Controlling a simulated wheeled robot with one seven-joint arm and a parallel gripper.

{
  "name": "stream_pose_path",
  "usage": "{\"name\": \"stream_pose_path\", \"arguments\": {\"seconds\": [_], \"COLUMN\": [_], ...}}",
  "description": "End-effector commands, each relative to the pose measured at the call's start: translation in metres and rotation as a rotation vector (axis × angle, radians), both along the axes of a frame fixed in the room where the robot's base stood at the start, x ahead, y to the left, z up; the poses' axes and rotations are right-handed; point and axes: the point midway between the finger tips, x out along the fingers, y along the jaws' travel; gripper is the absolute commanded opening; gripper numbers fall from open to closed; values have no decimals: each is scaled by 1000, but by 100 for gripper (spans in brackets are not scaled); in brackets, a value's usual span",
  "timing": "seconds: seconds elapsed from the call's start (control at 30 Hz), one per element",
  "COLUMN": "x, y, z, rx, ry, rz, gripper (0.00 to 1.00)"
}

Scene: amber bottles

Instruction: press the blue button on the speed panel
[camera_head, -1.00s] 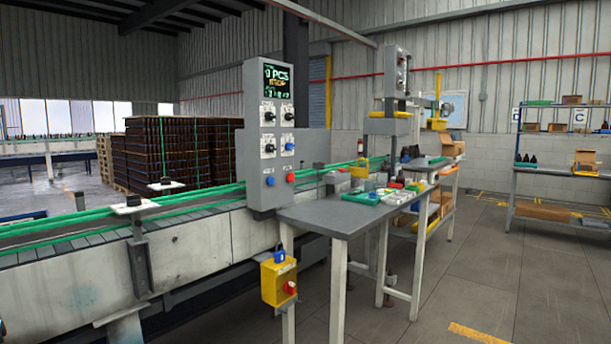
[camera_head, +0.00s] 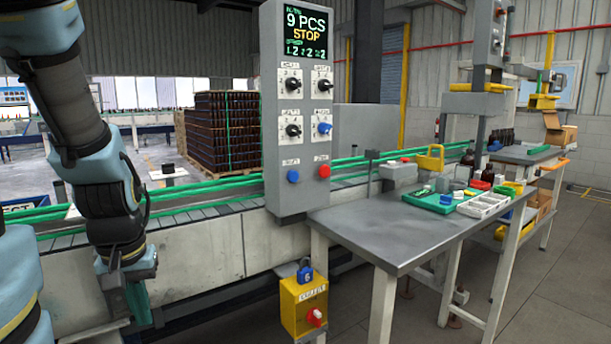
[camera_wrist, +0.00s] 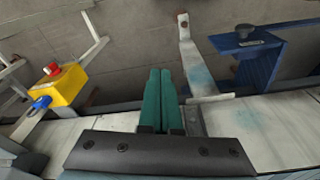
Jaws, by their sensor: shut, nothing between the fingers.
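The grey speed panel (camera_head: 300,203) stands upright beside the conveyor in the head view. Its blue button (camera_head: 293,176) is at the lower left of its face, left of a red button (camera_head: 324,171). Above them are several rotary knobs, one of them blue, and a screen (camera_head: 306,32) reading "9 PCS" and "STOP". My gripper (camera_head: 142,308) hangs low in front of the conveyor, well left of and below the panel. In the wrist view its teal fingers (camera_wrist: 160,75) are together and empty, pointing toward the floor area. The panel is not seen there.
A grey table (camera_head: 400,232) with trays stands right of the panel. A yellow box with a red knob (camera_head: 304,302) hangs below the panel; it also shows in the wrist view (camera_wrist: 60,86). The conveyor (camera_head: 215,212) runs behind my arm. A blue stand (camera_wrist: 258,62) shows at right in the wrist view.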

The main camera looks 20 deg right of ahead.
Motion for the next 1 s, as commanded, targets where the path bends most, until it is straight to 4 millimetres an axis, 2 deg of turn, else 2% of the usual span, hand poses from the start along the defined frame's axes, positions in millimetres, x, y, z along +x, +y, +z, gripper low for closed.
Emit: {"name": "stream_pose_path", "arguments": {"seconds": [0.27,0.37,0.47,0.57,0.67,0.77,0.8,0.9,1.0], "x": [1,8,21,38,54,67,70,72,67], "y": [-2,-13,-36,-73,-118,-170,-193,-251,-300], "z": [1,6,17,33,51,73,83,108,130], "rx": [4,29,86,179,297,426,481,618,732], "ry": [0,-1,-8,-24,-60,-115,-143,-224,-305], "rz": [-15,-103,-291,-556,-838,-1103,-1204,-1430,-1591], "gripper": [0,0,0,0,0,0,0,0,0]}}
